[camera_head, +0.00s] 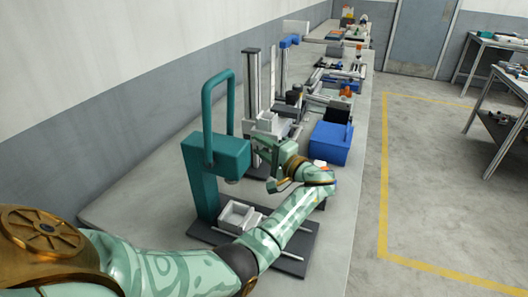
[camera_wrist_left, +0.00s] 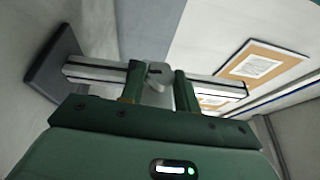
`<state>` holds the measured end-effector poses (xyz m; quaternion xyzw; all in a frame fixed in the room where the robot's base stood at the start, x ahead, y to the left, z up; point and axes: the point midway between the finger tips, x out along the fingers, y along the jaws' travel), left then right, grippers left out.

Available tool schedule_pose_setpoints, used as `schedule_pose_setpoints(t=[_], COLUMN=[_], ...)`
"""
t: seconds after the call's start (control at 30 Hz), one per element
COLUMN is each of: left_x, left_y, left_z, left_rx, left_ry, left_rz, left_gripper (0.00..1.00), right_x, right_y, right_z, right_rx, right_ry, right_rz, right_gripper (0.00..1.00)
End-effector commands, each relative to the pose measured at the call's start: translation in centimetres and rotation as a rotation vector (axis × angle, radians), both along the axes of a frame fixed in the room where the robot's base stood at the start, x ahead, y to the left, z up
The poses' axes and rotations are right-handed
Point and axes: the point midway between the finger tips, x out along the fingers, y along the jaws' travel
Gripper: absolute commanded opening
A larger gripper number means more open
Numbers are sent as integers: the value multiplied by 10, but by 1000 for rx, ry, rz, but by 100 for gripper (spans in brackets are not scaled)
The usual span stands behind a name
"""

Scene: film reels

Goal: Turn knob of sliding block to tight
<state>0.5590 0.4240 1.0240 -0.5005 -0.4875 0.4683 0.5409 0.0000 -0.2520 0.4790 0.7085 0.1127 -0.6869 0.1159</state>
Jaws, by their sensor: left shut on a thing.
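My left arm reaches from the lower left in the head view to a metal stand with an upright column (camera_head: 251,90) on the bench. A light grey sliding block (camera_head: 268,122) sits low on this stand, partly hidden by my left gripper (camera_head: 262,152). In the left wrist view the gripper (camera_wrist_left: 158,92) has its two fingers on either side of a small grey knob (camera_wrist_left: 158,74) and is shut on it. The column (camera_wrist_left: 95,68) runs sideways behind the fingers from a dark base (camera_wrist_left: 55,65). The knob's tightness cannot be told. My right gripper is not in view.
A teal press (camera_head: 212,155) with a tall looped handle stands just left of the gripper, close to the forearm. A white tray (camera_head: 238,216) sits at its base. A blue box (camera_head: 331,143) stands to the right. The front left bench top is clear.

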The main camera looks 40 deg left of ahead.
Motion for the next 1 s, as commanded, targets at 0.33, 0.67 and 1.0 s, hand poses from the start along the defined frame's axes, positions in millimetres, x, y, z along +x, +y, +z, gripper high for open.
schedule_pose_setpoints(t=[0.33, 0.67, 1.0], left_x=[0, 0, -1], left_y=[1, 2, 2], left_z=[-12, -10, -8], left_rx=[243, 379, 407], left_ry=[82, 125, 133], left_rz=[0, -2, -1], left_gripper=[9, 9, 9], right_x=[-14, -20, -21], right_y=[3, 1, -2], right_z=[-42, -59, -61], right_rx=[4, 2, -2], right_ry=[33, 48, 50], right_rz=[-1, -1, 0], right_gripper=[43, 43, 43])
